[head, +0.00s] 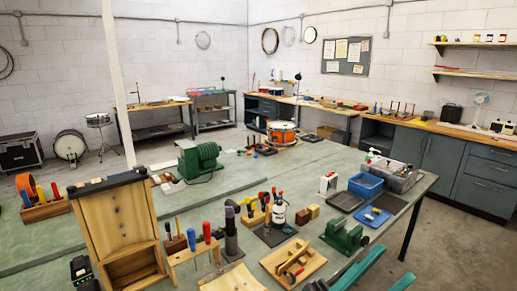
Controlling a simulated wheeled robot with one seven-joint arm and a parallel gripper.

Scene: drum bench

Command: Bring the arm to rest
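The large green-topped workbench (165,203) fills the middle and foreground.
A tall wooden cabinet (118,216) stands at the front left. A green motor-like machine (200,160), an orange drum (282,132), tool racks, a white bottle (279,213), a blue bin (366,185) and a green vise (342,236) crowd the bench. Floor (455,235) is clear at right.

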